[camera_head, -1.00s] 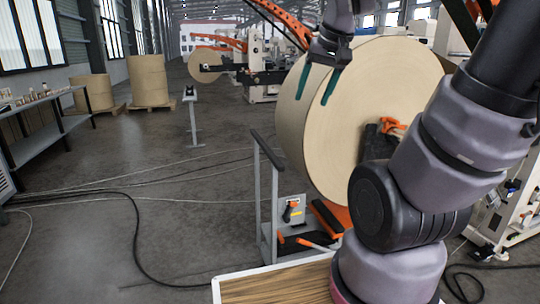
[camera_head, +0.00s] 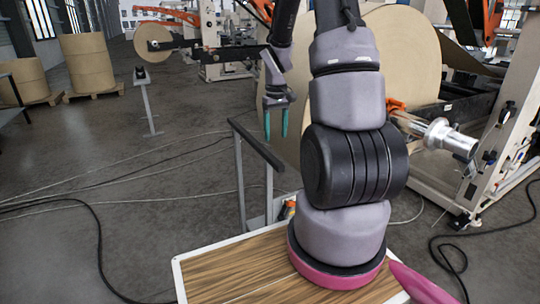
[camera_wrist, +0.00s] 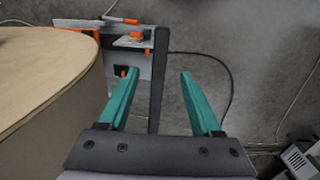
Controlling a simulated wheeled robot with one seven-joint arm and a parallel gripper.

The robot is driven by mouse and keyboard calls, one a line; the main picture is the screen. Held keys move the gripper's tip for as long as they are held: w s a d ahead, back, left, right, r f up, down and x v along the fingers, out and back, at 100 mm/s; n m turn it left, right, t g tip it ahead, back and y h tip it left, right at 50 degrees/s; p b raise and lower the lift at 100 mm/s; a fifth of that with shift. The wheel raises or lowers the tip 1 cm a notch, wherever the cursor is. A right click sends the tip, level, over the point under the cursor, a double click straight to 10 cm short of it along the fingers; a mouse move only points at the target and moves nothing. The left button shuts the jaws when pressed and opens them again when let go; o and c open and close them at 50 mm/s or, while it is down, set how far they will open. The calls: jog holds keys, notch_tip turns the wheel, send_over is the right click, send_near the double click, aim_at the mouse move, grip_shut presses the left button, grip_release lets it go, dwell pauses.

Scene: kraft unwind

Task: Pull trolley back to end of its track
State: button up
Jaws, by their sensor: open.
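The trolley has a grey frame with a dark handle bar (camera_head: 258,146) along its top, standing in front of my base in the head view. In the wrist view the handle bar (camera_wrist: 158,85) runs lengthwise between my fingers, and the trolley's grey body (camera_wrist: 112,48) with orange parts lies beyond them. My gripper (camera_head: 276,120) is open, its two green fingers pointing down over the handle's far side. It also shows in the wrist view (camera_wrist: 160,74). I cannot tell whether the fingers are level with the bar. My arm hides much of the trolley; its track is not clearly visible.
A large kraft paper roll (camera_head: 400,50) stands right beside the trolley, partly behind my arm; it fills the left of the wrist view (camera_wrist: 45,65). An unwind machine with a metal shaft (camera_head: 445,138) is at right. Cables (camera_head: 100,235) cross the open floor at left.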

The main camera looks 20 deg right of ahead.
aim_at(276, 160)
notch_tip(276, 160, down, 10)
jog(key=shift+r, duration=0.1)
dwell(0.4)
grip_shut()
dwell(1.2)
